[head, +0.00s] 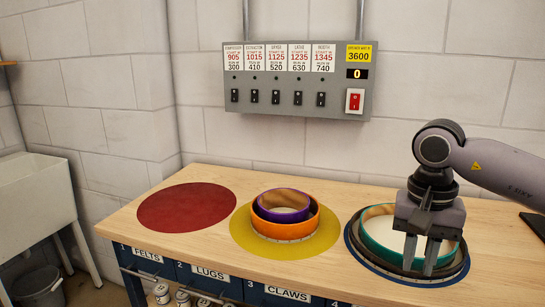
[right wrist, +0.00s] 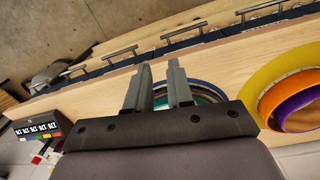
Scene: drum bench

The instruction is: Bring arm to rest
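My right gripper (head: 421,255) is over the right end of the bench, fingers pointing down in front of a teal hoop (head: 378,226). The hoop stands inside a dark ring on a blue round mat (head: 357,253). In the right wrist view the two fingers (right wrist: 160,85) are apart with nothing seen between them, and part of the teal hoop shows behind them. I cannot tell whether the fingers touch the hoop or ring. My right arm comes in from the right edge. My left gripper is in neither view.
An orange hoop (head: 285,228) with a purple hoop (head: 268,212) inside sits on a yellow mat (head: 241,238). A red mat (head: 187,208) is bare. A grey switch panel (head: 300,82) hangs on the wall. Drawers with handles line the bench front. A sink (head: 38,205) stands left.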

